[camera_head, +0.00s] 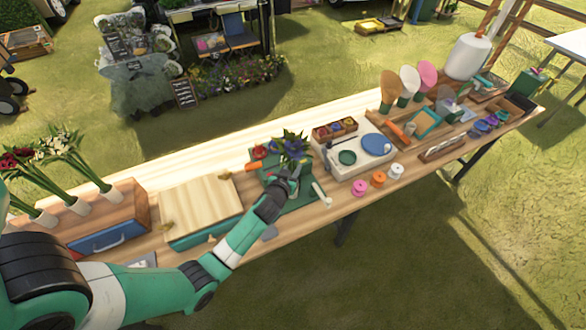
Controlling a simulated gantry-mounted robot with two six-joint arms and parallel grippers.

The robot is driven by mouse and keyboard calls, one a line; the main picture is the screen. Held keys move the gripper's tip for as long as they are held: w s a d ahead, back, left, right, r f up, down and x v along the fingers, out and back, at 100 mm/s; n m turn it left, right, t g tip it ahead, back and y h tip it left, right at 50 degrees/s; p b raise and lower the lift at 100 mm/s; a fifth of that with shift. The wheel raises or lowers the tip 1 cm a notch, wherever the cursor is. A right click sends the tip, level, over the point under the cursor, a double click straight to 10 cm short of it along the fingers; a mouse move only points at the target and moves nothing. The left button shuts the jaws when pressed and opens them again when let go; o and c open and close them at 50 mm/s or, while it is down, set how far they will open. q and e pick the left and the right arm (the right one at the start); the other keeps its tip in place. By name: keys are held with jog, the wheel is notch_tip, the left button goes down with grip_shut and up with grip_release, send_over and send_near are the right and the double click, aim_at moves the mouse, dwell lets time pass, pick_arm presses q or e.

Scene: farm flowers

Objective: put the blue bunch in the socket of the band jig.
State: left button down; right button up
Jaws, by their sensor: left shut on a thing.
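The blue bunch (293,147), blue-violet flowers with green leaves, stands upright near the middle of the table. My left gripper (289,176) reaches in from the lower left and is shut on the bunch below its blooms. The stem ends are hidden behind the gripper and arm. The bunch is over a green device (300,197) that looks like the band jig, with a pale handle (321,195) on its right side. Its socket is hidden, so I cannot tell whether the stems are in it. My right gripper is not in view.
Left are a wooden board (200,208) and a wooden box (130,212) with flower bunches in white sleeves. Right are a white station (358,163) with round pads, a pink spool (359,188) among other spools, and upright paddles (409,80). The table's back strip is bare.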

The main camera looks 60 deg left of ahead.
pick_arm(q)
jog(key=c, duration=0.6)
grip_release()
jog(key=shift+f, duration=0.1)
jog(key=shift+c, duration=0.2)
jog(key=shift+s+d+r+p, duration=0.15)
jog(key=shift+r+p, duration=0.15)
jog(key=shift+p, duration=0.05)
jog(key=p+v, duration=0.2)
jog(key=v, duration=0.9)
jog(key=shift+s, duration=0.2)
jog(key=shift+d+r, duration=0.1)
jog(key=shift+r, duration=0.05)
